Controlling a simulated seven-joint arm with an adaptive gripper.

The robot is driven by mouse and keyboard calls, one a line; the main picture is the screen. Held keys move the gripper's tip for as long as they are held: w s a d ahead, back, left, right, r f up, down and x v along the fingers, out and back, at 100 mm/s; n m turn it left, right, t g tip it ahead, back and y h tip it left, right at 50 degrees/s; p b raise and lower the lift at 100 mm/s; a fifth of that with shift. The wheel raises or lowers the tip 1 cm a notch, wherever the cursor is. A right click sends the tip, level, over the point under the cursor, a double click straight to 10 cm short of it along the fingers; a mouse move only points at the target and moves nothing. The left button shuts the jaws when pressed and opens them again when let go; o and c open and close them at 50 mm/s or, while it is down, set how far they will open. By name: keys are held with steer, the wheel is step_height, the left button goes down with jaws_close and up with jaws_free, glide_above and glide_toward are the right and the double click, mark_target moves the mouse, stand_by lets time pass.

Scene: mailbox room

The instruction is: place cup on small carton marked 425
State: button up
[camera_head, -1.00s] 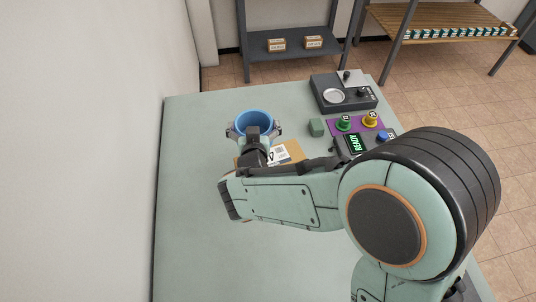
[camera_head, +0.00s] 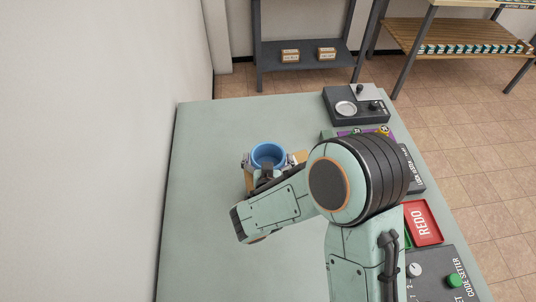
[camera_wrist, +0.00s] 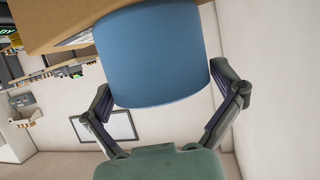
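The blue cup (camera_head: 267,155) is upright between the fingers of my gripper (camera_head: 269,160), one finger on each side. In the wrist view the cup (camera_wrist: 152,50) fills the upper middle, with the fingertips (camera_wrist: 162,80) against its sides. A brown carton (camera_head: 249,182) lies beneath the cup in the head view, mostly hidden by the cup and my arm. I cannot tell whether the cup touches the carton. The carton's number is not readable.
A dark scale-like device (camera_head: 354,106) stands at the table's back right. A red REDO panel (camera_head: 423,222) and a code setter box (camera_head: 440,277) line the right edge. The green table (camera_head: 205,210) is clear to the left. A shelf with small cartons (camera_head: 290,56) stands behind.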

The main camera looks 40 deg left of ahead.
steer(key=shift+r, duration=0.1)
steer(key=shift+s+d+r, duration=0.1)
steer(key=shift+s+r, duration=0.05)
steer(key=shift+s, duration=0.1)
steer(key=v, duration=0.7)
steer(key=w+d+r+m+g+h, duration=0.1)
steer(key=w+d+m+g+h, duration=0.25)
steer(key=d, duration=0.85)
steer(key=w+d+r+m+t+h, duration=0.15)
steer(key=d+m+h, duration=0.25)
steer(key=d+h, duration=0.55)
steer(key=s+d+r+g+y, duration=0.2)
steer(key=s+d+g, duration=0.2)
steer(key=s, duration=0.4)
steer(key=s+d+r+n+g+y, duration=0.1)
steer(key=s+d+r+g+y, duration=0.1)
steer(key=s+d+g, duration=0.3)
steer(key=s+y, duration=0.1)
steer(key=s, duration=0.2)
steer(key=shift+s+d+y, duration=0.15)
steer(key=shift+d+y, duration=0.05)
steer(key=shift+y, duration=0.1)
steer(key=shift+r, duration=0.1)
